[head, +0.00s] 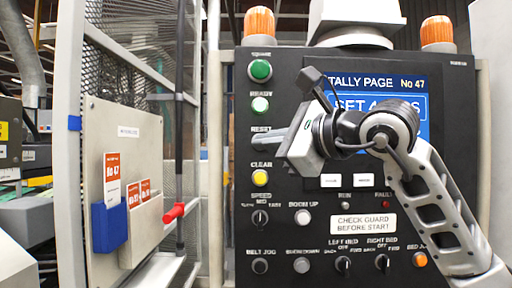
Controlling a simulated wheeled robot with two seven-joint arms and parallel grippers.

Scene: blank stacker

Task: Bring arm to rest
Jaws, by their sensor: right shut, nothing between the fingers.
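My right arm (435,205) comes in from the lower right and is bent in front of the black control panel (400,268). My right gripper (273,142) points left, with its fingers shut and empty. It hangs in front of the panel, near the column of buttons at the left. I cannot tell whether the fingertips touch the panel. The arm and gripper hide part of the blue screen (400,82), which reads "TALLY PAGE No 47". My left gripper is not in view.
Knobs sit lower down. Left stand a mesh guard (125,75), a red handle (180,211) and a board (145,165) with a blue card holder (108,228).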

